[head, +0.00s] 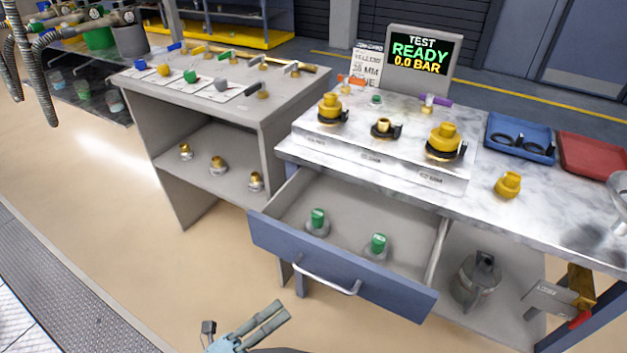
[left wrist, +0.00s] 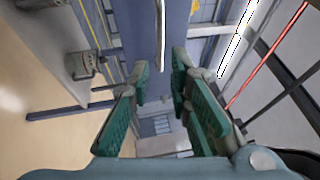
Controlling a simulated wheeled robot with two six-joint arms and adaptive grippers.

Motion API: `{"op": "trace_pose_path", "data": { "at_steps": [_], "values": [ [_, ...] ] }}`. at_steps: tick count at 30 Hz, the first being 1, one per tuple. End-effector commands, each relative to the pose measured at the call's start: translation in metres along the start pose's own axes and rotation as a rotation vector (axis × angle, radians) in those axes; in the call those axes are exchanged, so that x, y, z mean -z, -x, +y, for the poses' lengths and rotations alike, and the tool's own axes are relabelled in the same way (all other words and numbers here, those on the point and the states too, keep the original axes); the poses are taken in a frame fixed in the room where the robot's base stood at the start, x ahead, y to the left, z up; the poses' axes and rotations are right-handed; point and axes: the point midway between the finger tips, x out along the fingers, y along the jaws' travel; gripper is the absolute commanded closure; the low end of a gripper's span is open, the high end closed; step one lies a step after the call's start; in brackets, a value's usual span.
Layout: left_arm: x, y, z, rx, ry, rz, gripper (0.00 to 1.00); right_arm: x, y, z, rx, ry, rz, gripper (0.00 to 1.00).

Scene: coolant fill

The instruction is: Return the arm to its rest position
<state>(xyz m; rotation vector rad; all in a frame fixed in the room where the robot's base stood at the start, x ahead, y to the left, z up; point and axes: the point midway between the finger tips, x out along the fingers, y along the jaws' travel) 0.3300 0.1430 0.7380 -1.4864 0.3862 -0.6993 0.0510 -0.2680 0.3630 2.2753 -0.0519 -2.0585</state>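My left gripper (head: 279,311) is low in the head view, in front of the open blue drawer (head: 335,266) and below its handle. It is empty. In the left wrist view the two green-padded fingers of this gripper (left wrist: 160,72) stand apart with nothing between them. Most of my left arm is cut off by the bottom edge of the head view. My right gripper is not in view.
The drawer juts out, holding two green-capped fittings (head: 317,222) (head: 377,246). The marble bench (head: 480,186) carries yellow-capped fittings, a blue tray (head: 519,138) and a red tray (head: 595,155). A grey jug (head: 476,277) stands below. Floor (head: 130,210) at left is clear.

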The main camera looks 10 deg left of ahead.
Motion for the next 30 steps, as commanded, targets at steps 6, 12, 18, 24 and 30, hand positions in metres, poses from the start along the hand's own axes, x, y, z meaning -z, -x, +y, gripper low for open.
{"op": "trace_pose_path", "data": {
  "at_steps": [6,12,18,24,30],
  "values": [
    [-0.025,0.006,0.025,-0.085,0.186,-0.128,0.82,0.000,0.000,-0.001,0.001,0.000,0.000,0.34],
    [-0.069,0.115,0.161,-0.408,0.830,-0.759,0.82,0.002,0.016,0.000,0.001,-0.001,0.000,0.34],
    [0.018,0.288,0.238,-0.697,1.371,-1.525,0.82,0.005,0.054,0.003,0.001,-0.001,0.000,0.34],
    [0.105,0.347,0.218,-0.855,1.534,-1.842,0.82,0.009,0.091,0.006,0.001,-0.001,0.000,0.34],
    [0.103,0.341,0.221,-0.848,1.537,-1.830,0.82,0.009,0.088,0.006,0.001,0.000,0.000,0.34]
  ]
}}
